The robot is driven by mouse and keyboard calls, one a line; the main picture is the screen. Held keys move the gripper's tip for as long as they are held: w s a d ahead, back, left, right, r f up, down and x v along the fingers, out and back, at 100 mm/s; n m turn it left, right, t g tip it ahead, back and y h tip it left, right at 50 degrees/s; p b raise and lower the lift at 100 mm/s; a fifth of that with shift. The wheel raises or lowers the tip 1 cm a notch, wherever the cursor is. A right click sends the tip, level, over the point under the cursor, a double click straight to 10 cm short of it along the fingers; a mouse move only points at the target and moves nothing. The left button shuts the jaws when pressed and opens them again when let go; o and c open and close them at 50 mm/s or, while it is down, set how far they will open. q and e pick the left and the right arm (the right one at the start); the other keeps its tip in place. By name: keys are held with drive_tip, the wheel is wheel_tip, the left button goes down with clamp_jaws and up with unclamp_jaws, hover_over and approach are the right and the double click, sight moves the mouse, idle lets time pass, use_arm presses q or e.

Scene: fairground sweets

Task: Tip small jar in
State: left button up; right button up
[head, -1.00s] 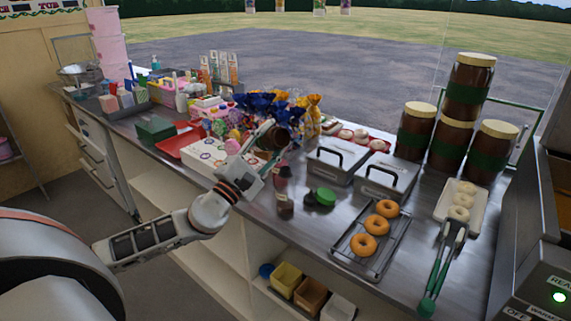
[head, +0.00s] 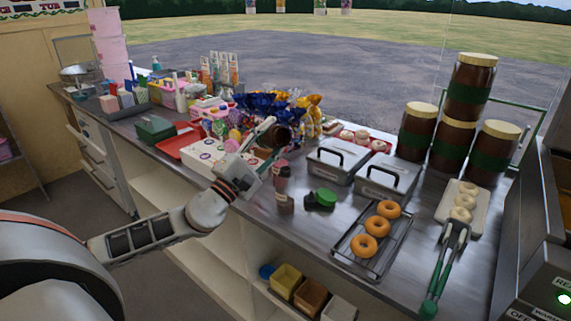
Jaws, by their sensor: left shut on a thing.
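My left gripper (head: 268,134) is shut on a small dark brown jar (head: 279,138). It holds the jar in the air, tilted well over, with one end towards the right. Below it, a dark reddish-brown bottle or jar with a pale label (head: 284,203) stands upright on the counter near the front edge. The held jar is apart from it, above and slightly to the left. I cannot see whether anything runs out of the held jar. A green lid (head: 325,197) lies to the right of the standing container, with a small dark piece beside it. My right gripper is not in view.
Two lidded metal boxes (head: 335,160) stand behind the green lid. A wire rack (head: 362,262) with doughnuts and green-handled tongs (head: 440,275) are to the right. Large brown jars (head: 413,132) stand at the back right. A white box (head: 205,155) and wrapped sweets (head: 268,102) crowd the left.

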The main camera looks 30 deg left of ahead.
use_arm(q)
drive_tip(key=shift+r, duration=0.1)
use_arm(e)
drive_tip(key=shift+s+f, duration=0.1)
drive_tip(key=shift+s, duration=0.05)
use_arm(q)
drive_tip(key=shift+m, duration=0.3)
drive_tip(key=shift+r+m+h+b, duration=0.15)
drive_tip(key=shift+m+h+b, duration=0.25)
drive_tip(key=shift+m, duration=0.2)
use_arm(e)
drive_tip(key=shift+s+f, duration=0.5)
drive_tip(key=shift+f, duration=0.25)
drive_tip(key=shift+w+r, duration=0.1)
use_arm(q)
drive_tip(key=shift+r, duration=0.1)
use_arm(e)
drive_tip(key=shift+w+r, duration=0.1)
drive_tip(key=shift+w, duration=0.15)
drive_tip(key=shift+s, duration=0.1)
